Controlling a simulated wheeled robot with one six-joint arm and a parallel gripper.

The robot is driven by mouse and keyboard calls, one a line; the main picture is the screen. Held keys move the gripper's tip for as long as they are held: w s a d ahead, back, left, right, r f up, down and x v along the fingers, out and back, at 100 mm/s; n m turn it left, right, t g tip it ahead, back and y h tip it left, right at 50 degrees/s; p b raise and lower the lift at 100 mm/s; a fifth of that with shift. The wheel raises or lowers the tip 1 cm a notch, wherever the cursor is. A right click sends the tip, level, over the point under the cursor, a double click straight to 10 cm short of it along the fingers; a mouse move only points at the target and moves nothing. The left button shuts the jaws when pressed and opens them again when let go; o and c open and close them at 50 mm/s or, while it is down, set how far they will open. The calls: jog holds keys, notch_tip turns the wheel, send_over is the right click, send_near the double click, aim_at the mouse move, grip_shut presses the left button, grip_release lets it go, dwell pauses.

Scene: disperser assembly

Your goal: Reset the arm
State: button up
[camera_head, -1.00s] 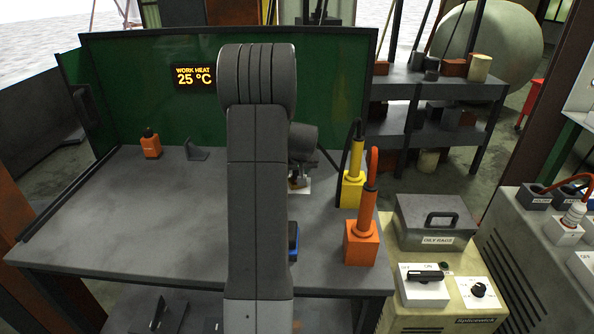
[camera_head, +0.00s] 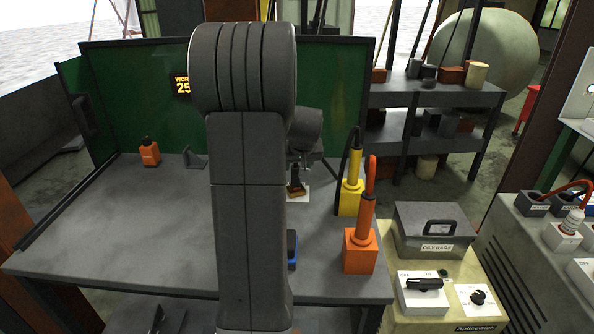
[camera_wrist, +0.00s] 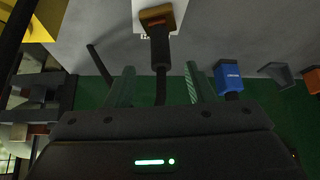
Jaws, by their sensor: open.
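My gripper (camera_wrist: 160,70) is open in the wrist view, its two greenish fingers standing apart. A dark-handled tool with a brown-yellow head (camera_wrist: 157,18) shows between and beyond the fingers, with its head over a white patch. I cannot tell how far the fingers are from the handle. In the head view the tool's head (camera_head: 297,190) sits at the white patch on the grey bench (camera_head: 120,235). My arm stands upright across the middle of the head view and hides part of the bench. My fingers are not clear there.
A yellow holder (camera_head: 350,195) and an orange holder (camera_head: 360,250) with upright handles stand at the bench's right. A blue object (camera_head: 292,248) is partly behind my arm. An orange bottle (camera_head: 149,152) and grey bracket (camera_head: 194,160) stand back left. The front left bench is clear.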

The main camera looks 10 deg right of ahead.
aim_at(296, 170)
jog(key=shift+v, duration=0.75)
jog(key=x, duration=1.2)
jog(key=shift+w+r, duration=0.1)
jog(key=shift+r, duration=0.75)
jog(key=shift+f, duration=0.1)
